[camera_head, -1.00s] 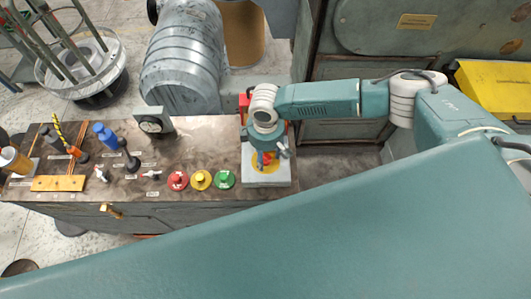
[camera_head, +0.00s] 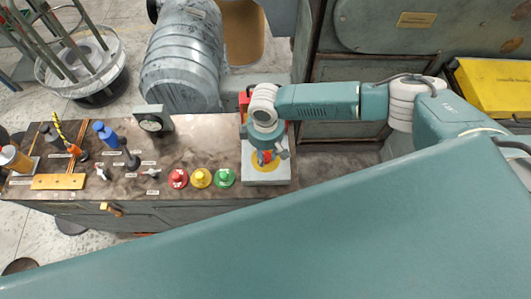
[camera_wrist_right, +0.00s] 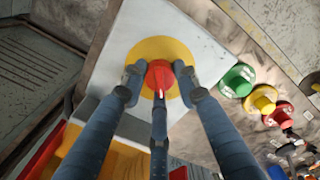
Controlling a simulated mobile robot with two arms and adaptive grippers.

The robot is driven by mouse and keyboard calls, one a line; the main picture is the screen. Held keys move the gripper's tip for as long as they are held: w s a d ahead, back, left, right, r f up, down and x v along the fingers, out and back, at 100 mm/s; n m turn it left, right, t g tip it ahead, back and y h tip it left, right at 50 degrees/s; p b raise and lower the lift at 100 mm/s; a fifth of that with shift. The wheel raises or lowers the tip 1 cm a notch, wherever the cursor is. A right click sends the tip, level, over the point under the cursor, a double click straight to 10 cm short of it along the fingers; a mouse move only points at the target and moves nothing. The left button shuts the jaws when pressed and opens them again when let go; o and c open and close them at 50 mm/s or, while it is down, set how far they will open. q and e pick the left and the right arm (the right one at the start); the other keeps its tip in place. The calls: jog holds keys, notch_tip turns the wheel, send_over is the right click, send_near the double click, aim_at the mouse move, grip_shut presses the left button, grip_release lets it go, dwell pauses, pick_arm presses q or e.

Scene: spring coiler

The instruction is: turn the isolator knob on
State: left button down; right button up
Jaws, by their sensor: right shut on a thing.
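The isolator knob (camera_wrist_right: 160,72) is red, with a white mark on its edge. It sits at the centre of a yellow disc (camera_wrist_right: 142,50) on a light grey box (camera_wrist_right: 190,28). My right gripper (camera_wrist_right: 158,84) has its fingers closed around the knob, on both sides and from below in the right wrist view. My left gripper is not in view.
Red (camera_head: 178,179), yellow (camera_head: 200,178) and green (camera_head: 224,178) buttons stand left of the box. A dial gauge (camera_head: 153,120) and several small switches and tools are farther left on the bench (camera_head: 215,135). A large motor (camera_head: 183,60) stands behind.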

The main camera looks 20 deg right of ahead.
jog(key=m, duration=1.3)
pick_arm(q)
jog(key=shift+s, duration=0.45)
pick_arm(e)
jog(key=shift+w+r+m, duration=0.1)
jog(key=shift+m, duration=1.8)
jog(key=o, duration=1.2)
jog(key=shift+c, duration=0.2)
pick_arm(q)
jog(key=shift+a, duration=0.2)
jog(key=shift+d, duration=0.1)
